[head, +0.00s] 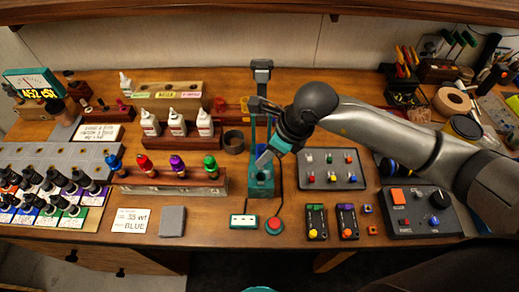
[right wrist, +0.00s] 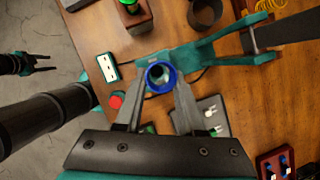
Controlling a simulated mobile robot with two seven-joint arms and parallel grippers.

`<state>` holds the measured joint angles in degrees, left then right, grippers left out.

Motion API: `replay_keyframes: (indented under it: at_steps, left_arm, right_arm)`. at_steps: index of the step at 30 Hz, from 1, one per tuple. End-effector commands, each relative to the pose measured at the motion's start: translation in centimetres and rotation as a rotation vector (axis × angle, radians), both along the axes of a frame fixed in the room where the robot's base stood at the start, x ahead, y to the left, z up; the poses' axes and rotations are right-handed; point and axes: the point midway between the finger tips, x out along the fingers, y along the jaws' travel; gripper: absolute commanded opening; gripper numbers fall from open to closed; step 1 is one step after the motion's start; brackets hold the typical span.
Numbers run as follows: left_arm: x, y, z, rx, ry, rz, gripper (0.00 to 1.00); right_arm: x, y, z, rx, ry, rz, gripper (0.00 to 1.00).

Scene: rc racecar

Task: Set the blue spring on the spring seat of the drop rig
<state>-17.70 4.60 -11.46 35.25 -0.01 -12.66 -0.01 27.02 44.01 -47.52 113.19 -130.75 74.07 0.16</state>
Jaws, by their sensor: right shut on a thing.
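My right gripper (head: 262,160) is over the teal drop rig (head: 262,185) in the head view. In the right wrist view the gripper (right wrist: 160,92) is shut on the blue spring (right wrist: 161,88), seen from above as a ring between the fingertips. The drop rig's teal frame (right wrist: 205,52) lies just beyond the spring there. The spring seat is hidden below the spring and fingers, so I cannot tell whether the spring touches it. The spring is not clear in the head view. My left gripper (right wrist: 42,64) shows at the left edge of the right wrist view, fingers apart and empty.
A grey tray with small colored parts (head: 332,168) and a control box (head: 420,211) stand right of the rig. A rack of colored shocks (head: 170,186) stands left. A red button (head: 274,225) and white-topped box (head: 243,221) lie in front. A dark cup (head: 234,142) stands behind left.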

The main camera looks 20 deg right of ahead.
Motion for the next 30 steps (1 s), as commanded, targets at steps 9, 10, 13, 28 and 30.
replay_keyframes:
  at_steps: [9,10,13,28,30]
  left_arm:
    - [0.9,0.0,0.8,-0.001,-0.013,0.000,0.50]
    - [1.1,-0.1,0.8,-0.001,-0.016,0.000,0.50]
    - [1.5,-0.1,0.8,-0.002,-0.023,0.000,0.50]
    - [1.2,-0.1,-2.2,-0.002,-0.019,0.000,0.50]
    - [1.1,-0.1,-2.6,-0.002,-0.018,0.000,0.50]
  right_arm:
    - [0.3,-0.6,-0.1,0.000,0.000,0.029,0.00]
    - [0.3,-0.6,-0.1,0.000,0.000,0.029,0.00]
    - [0.3,-0.6,-0.1,-0.001,0.001,0.028,0.00]
    - [0.3,-0.6,-2.8,-0.001,-0.001,0.028,0.00]
    - [0.3,-0.6,-3.2,-0.001,-0.001,0.028,0.00]
